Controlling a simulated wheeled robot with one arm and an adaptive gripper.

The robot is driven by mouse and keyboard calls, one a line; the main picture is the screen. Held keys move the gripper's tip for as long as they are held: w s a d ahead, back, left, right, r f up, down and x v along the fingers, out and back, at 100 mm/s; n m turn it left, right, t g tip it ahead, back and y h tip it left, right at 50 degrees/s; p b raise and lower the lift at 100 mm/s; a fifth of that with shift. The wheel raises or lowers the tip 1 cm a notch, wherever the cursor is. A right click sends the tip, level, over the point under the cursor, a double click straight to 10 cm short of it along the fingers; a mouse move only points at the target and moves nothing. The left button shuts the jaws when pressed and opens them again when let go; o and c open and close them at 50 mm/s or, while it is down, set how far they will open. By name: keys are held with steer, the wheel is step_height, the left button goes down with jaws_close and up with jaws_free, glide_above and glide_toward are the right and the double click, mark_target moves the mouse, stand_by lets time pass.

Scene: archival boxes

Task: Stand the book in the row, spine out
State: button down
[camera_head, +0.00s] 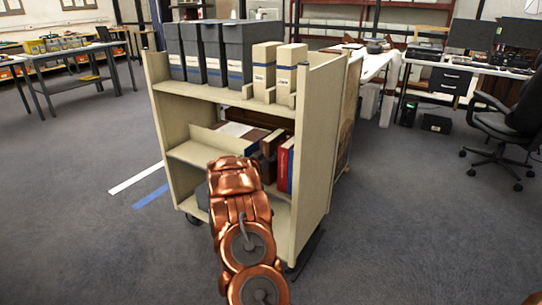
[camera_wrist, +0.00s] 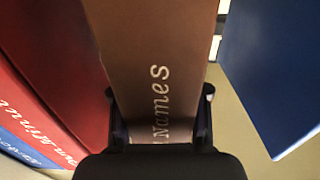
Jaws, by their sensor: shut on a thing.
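In the head view my copper arm reaches into the cart's lower shelf and hides the gripper. A brown book (camera_head: 269,158) shows there beside the arm; I cannot tell surely whether it is the held one. A red book (camera_head: 284,164) stands to its right. In the wrist view a red book (camera_wrist: 55,65) is on the left and a blue one (camera_wrist: 275,70) on the right.
The cream cart (camera_head: 314,150) has side walls close around the shelf. Grey boxes (camera_head: 205,55) and cream boxes (camera_head: 264,68) stand on its top shelf. In the wrist view, a narrow gap separates the held book from the blue one.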

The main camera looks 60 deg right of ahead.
steer(key=c, duration=0.6)
jaws_free()
steer(key=shift+f, duration=0.1)
steer(key=shift+o, duration=0.2)
steer(key=shift+r, duration=0.2)
steer(key=a+p, duration=0.1)
steer(key=a, duration=1.1)
steer(key=shift+s+p, duration=0.25)
steer(key=shift+p, duration=0.1)
